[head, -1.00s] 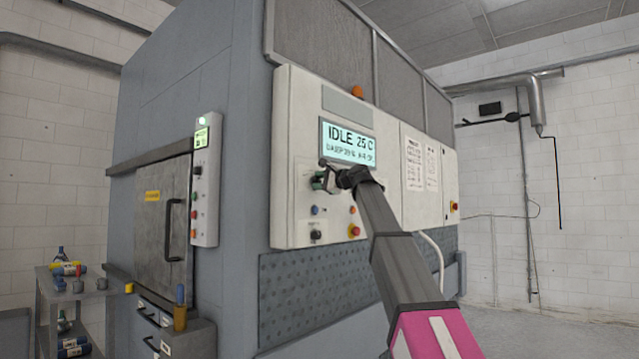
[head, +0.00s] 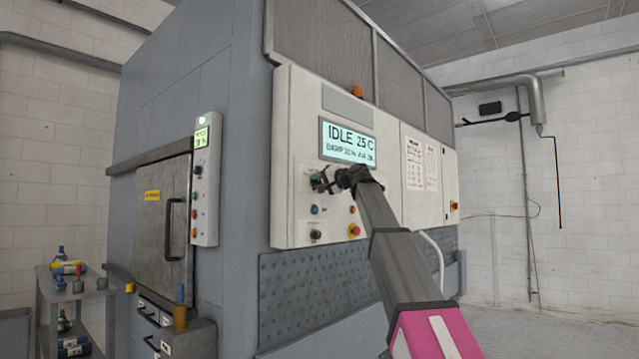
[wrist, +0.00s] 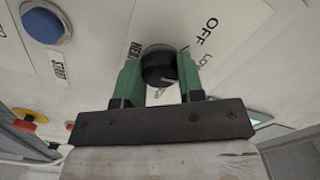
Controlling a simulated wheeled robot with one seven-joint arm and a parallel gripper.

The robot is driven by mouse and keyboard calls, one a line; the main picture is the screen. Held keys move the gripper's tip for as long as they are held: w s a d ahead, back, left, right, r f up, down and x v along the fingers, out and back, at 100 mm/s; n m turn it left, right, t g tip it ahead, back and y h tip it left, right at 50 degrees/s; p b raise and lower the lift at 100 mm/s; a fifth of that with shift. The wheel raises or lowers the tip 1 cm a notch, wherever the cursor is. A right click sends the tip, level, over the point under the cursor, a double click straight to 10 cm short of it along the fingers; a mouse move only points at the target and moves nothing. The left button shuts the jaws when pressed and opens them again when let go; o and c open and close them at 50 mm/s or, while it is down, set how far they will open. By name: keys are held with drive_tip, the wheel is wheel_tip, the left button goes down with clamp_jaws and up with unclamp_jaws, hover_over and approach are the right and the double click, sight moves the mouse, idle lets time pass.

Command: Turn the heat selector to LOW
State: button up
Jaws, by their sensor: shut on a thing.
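The heat selector is a round black knob (wrist: 158,64) on the white control panel (head: 296,120). In the wrist view, printed labels around it include OFF (wrist: 207,31), a partly covered word beginning "LO" (wrist: 203,58) and what looks like HIGH (wrist: 135,49). My gripper (wrist: 159,70) has its two green fingers on either side of the knob, shut on it. I cannot tell which label the knob points to. In the head view my gripper (head: 322,181) is at the panel just below the lit display (head: 347,143), and hides the knob.
A blue button (wrist: 46,22) labelled START sits beside the knob. Below in the head view are a black knob (head: 316,236) and a red button on yellow (head: 354,230). The display reads IDLE 25 C.

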drive_tip(key=shift+f+n, duration=0.1)
drive_tip(key=shift+n, duration=1)
drive_tip(key=o, duration=0.9)
drive_tip(key=v, duration=1)
drive_tip(key=shift+s+d, duration=0.3)
